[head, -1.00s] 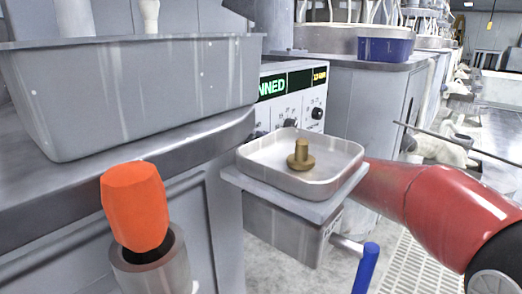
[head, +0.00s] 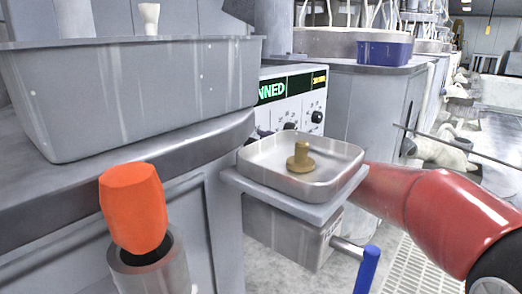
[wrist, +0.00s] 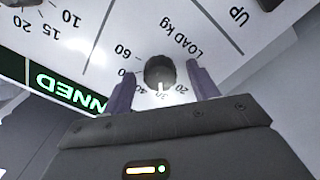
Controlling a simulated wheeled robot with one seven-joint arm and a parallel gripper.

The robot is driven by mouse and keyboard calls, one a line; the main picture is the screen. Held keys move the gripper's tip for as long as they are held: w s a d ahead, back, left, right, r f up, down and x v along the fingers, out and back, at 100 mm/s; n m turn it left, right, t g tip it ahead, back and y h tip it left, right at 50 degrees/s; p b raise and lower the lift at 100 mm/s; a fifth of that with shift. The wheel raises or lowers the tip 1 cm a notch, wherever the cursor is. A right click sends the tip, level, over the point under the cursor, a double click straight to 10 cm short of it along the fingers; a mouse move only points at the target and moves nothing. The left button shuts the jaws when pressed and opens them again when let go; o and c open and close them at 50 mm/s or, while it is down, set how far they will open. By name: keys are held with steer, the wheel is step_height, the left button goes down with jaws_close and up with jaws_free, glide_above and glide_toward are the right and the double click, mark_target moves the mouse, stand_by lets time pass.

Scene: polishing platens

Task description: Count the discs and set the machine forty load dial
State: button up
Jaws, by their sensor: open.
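The load dial (wrist: 160,72) is a black round knob on a white panel marked "LOAD kg", seen upside down in the wrist view. Its white pointer faces down in that picture, beside the mark 20 and away from the mark 60; another mark is partly covered. My gripper (wrist: 163,84) is open, one finger on each side of the knob, with no clear contact. In the head view the control panel (head: 291,107) stands behind the tray, and my gripper is mostly hidden there. One brass stemmed disc (head: 301,160) stands in a shallow metal tray (head: 262,172).
A large grey bin (head: 150,100) sits on the left bench. An orange-capped post (head: 134,208) stands in front. A blue handle (head: 367,268) sticks out below the tray. A blue bin (head: 385,51) is at the back. A floor grating (head: 408,265) shows at lower right.

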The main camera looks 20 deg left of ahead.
steer(key=v, duration=0.7)
steer(key=shift+s+d, duration=0.15)
steer(key=shift+d, duration=0.2)
steer(key=w+d+r+m+t+h+p, duration=0.2)
steer(key=d+r+m+t+h, duration=0.1)
steer(key=d+m+t+h, duration=0.7)
steer(key=s+d+f+m+g+h+p, duration=0.1)
steer(key=s+d+m+h, duration=0.15)
steer(key=d, duration=0.35)
steer(key=s+d+f+m+g+h, duration=0.1)
steer(key=s+d+m+h, duration=0.15)
steer(key=d, duration=0.25)
steer(key=s+d+f+m+g, duration=0.2)
steer(key=s+f+m+g, duration=0.1)
steer(key=s, duration=0.4)
steer(key=s+d+f+m+g+h+p, duration=0.1)
steer(key=s+d+f+m+g, duration=0.1)
steer(key=s+f, duration=0.4)
steer(key=s+d+f+m+g+p, duration=0.1)
steer(key=s+d+f+m+g, duration=0.1)
steer(key=s, duration=0.7)
step_height(320, 180, down, 3)
steer(key=shift+s+r+m+g+h, duration=0.2)
steer(key=shift+s+m+g+h, duration=0.1)
steer(key=shift+m+g, duration=0.65)
